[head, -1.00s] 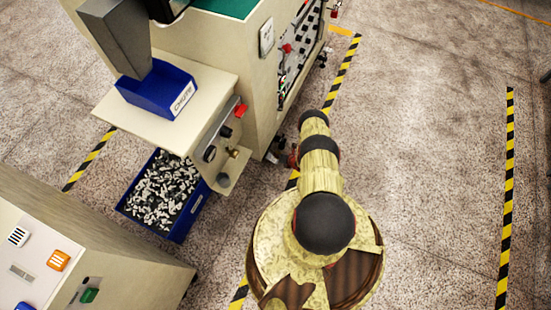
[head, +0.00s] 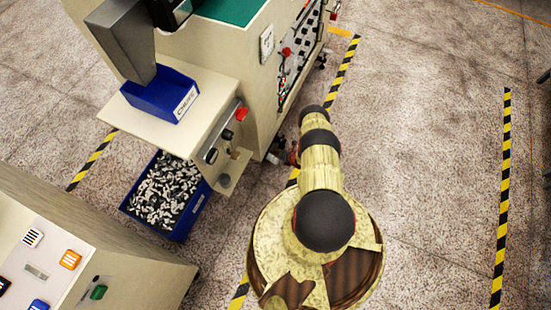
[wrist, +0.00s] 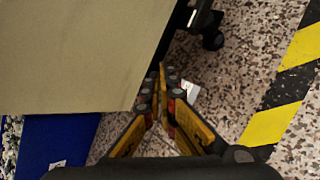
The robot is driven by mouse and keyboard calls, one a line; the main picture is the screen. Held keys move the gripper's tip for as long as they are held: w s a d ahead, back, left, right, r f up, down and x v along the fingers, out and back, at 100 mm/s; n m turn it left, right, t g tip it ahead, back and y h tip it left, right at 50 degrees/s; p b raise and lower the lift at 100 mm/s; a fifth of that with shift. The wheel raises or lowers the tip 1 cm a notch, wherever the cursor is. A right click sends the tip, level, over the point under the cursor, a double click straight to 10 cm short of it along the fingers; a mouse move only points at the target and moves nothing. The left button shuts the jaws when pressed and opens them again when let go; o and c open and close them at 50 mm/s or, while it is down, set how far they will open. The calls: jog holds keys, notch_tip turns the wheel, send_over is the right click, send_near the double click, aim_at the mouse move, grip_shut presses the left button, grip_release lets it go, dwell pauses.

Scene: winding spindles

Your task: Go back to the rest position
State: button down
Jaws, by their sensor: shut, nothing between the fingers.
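My gripper (wrist: 160,98) shows in the wrist view with its yellow and black fingers drawn together and nothing between them. It hangs above the speckled floor, beside the edge of a beige panel (wrist: 75,55). In the head view my arm reaches up the picture to the right of the beige machine, and my gripper cannot be made out there.
The beige machine has a shelf (head: 140,124) carrying a blue chute box (head: 150,95). A blue bin (head: 178,232) of small parts stands below. A cabinet with coloured buttons (head: 130,262) is lower left. Floor right of my arm, towards the striped tape (head: 506,180), is clear.

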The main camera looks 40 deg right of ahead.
jog(key=shift+r+p, duration=0.45)
jog(key=shift+r, duration=0.35)
